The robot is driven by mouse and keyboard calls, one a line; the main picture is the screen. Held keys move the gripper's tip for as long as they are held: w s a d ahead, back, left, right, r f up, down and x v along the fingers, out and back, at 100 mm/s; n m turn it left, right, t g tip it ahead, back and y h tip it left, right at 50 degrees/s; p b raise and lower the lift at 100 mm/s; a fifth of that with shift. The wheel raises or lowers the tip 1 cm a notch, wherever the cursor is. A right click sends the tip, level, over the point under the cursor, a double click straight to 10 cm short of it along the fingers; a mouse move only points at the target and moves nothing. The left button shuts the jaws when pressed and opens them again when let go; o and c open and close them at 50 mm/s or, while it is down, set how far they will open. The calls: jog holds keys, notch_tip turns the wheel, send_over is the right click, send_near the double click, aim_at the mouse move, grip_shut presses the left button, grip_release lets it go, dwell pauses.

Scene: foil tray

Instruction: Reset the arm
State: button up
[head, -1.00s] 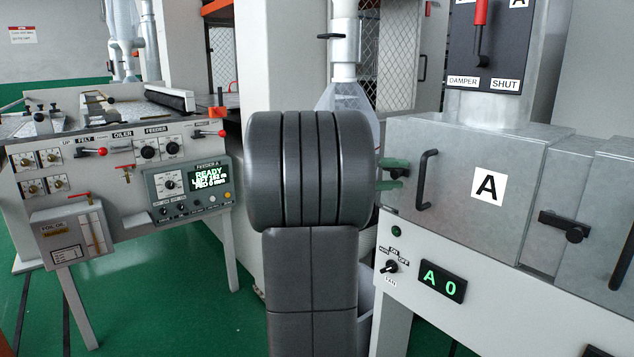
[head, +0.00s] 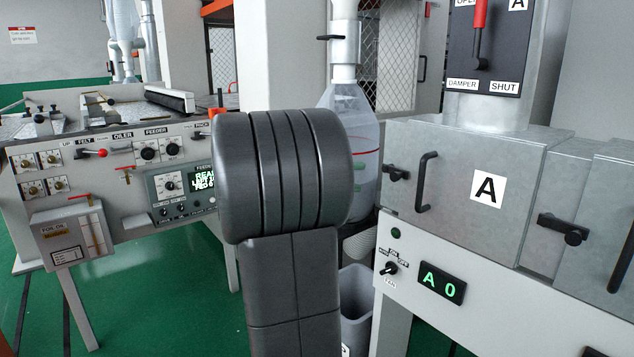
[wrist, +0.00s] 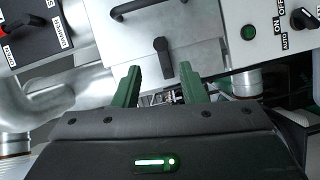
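My gripper (wrist: 159,82) shows in the wrist view with its two green fingers well apart and nothing between them. It faces the grey metal cabinet marked A; a dark latch handle (wrist: 165,55) shows beyond the gap between the fingers, apart from them. In the head view my arm's dark grey links fill the middle and hide most or all of the gripper. The cabinet (head: 460,165) is at the right, with a black bar handle (head: 426,182) and a small black latch (head: 396,173) at its left edge.
A feeder bench (head: 110,165) with knobs and a lit display stands left. A clear bag (head: 350,110) hangs behind my arm, above a grey bin (head: 356,310). The damper panel (head: 487,50) has its red lever up. The cabinet base shows A 0 (head: 441,283). Green floor lies open at lower left.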

aim_at(397, 172)
jog(key=x, duration=1)
jog(key=shift+d+f, duration=0.15)
jog(key=shift+d, duration=0.05)
jog(key=shift+w+d, duration=0.1)
jog(key=shift+d, duration=0.3)
jog(key=shift+a+f+m+y, duration=0.15)
jog(key=shift+f+m+y, duration=0.35)
jog(key=shift+m, duration=0.5)
